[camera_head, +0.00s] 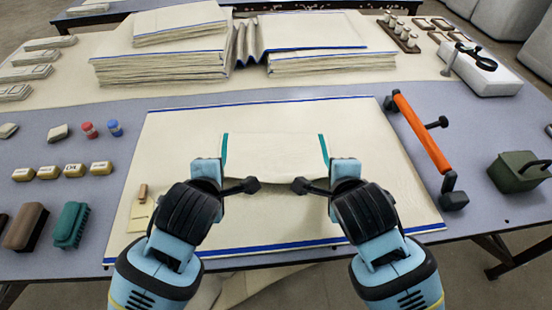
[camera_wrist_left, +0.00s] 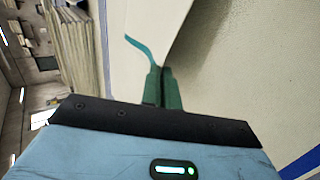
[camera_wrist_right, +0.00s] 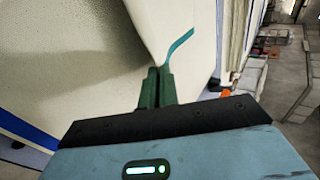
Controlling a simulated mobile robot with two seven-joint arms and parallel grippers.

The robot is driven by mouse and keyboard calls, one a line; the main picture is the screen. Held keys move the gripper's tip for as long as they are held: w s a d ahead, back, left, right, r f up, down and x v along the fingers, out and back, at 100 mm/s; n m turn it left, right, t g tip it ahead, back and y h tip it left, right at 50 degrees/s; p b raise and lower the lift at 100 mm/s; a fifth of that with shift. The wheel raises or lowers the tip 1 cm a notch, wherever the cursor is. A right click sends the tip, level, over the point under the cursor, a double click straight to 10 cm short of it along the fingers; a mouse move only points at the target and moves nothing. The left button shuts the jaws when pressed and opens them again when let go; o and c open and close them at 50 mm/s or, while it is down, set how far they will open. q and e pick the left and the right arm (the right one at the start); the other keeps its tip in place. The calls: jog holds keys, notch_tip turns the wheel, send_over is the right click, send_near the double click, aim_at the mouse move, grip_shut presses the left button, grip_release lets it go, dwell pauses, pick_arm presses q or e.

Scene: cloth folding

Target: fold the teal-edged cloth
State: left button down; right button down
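The cream cloth (camera_head: 275,156) has a teal strip along its left and right sides. It is over a large cream sheet with blue borders (camera_head: 370,130), and its near part is raised and sags between my grippers. My left gripper (camera_wrist_left: 161,68) is shut on the cloth's near left corner, beside the teal edge (camera_wrist_left: 138,44). My right gripper (camera_wrist_right: 158,68) is shut on the near right corner, beside the teal edge (camera_wrist_right: 180,42).
An orange-handled bar (camera_head: 422,132) and a green box (camera_head: 517,172) are at the right. Brushes (camera_head: 71,224), yellow blocks (camera_head: 74,170) and small red and blue jars (camera_head: 89,129) are at the left. Stacked cloths (camera_head: 160,65) stand behind. The sheet around the cloth is mostly clear.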

pick_arm(q)
jog(key=shift+s+f+t+b, duration=0.3)
jog(key=shift+s+f+t, duration=0.1)
jog(key=shift+s+f, duration=0.1)
pick_arm(e)
jog(key=shift+s+f+t, duration=0.4)
jog(key=shift+s+f, duration=0.05)
jog(key=shift+f, duration=0.05)
pick_arm(q)
jog(key=shift+w, duration=0.1)
jog(key=c, duration=1.3)
grip_release()
pick_arm(e)
jog(key=c, duration=1.3)
grip_release()
pick_arm(q)
jog(key=s+r, duration=0.2)
jog(key=r, duration=0.1)
jog(key=s+r, duration=0.2)
jog(key=r, duration=0.1)
jog(key=s+r, duration=0.2)
jog(key=r, duration=0.1)
pick_arm(e)
jog(key=s+r, duration=0.2)
jog(key=r, duration=0.1)
jog(key=s+r, duration=0.2)
jog(key=r, duration=0.1)
jog(key=s+r, duration=0.2)
jog(key=r, duration=0.1)
